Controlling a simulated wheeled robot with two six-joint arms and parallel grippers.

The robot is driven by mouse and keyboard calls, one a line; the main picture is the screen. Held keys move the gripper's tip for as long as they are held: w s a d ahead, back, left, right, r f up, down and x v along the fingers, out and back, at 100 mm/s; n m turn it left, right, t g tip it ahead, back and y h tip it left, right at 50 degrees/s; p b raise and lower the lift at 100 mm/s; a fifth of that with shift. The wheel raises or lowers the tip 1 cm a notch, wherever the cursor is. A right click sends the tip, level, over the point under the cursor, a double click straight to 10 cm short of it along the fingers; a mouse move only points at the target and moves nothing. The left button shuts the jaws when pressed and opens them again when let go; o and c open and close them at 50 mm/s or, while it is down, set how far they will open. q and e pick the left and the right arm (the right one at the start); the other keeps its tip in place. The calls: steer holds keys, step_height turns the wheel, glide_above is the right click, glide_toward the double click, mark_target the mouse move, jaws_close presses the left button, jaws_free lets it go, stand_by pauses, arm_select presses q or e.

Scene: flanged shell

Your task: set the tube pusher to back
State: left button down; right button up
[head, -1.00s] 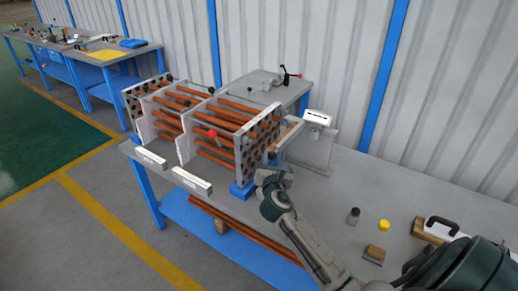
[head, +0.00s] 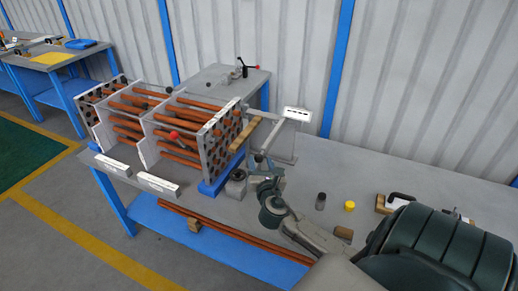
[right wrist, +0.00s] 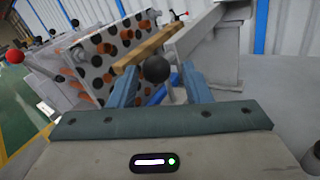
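The flanged shell is a bundle of copper-coloured tubes (head: 178,128) held between grey plates on the bench. The tube pusher stands beside the perforated end plate (head: 214,150). It has a grey frame (head: 283,146), a wooden bar (head: 245,133) and a dark ball knob (head: 258,158). In the right wrist view the black knob (right wrist: 156,68) shows between the fingers of my right gripper (right wrist: 158,82). The fingers are apart, with a gap on each side of the knob. In the head view my right gripper (head: 264,174) is just below the knob. My left gripper is not in view.
A white label plate (head: 297,114) tops the pusher frame. A small grey block (head: 236,184) stands by the end plate. A dark cylinder (head: 320,201), yellow cap (head: 349,206) and wooden block (head: 343,233) lie to the right.

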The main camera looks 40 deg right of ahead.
steer(key=shift+o, duration=0.2)
steer(key=shift+s+r, duration=0.1)
steer(key=shift+s, duration=0.05)
steer(key=shift+s+a, duration=0.2)
steer(key=shift+a, duration=0.05)
steer(key=b+v, duration=0.3)
steer(key=v, duration=0.7)
steer(key=shift+s, duration=0.15)
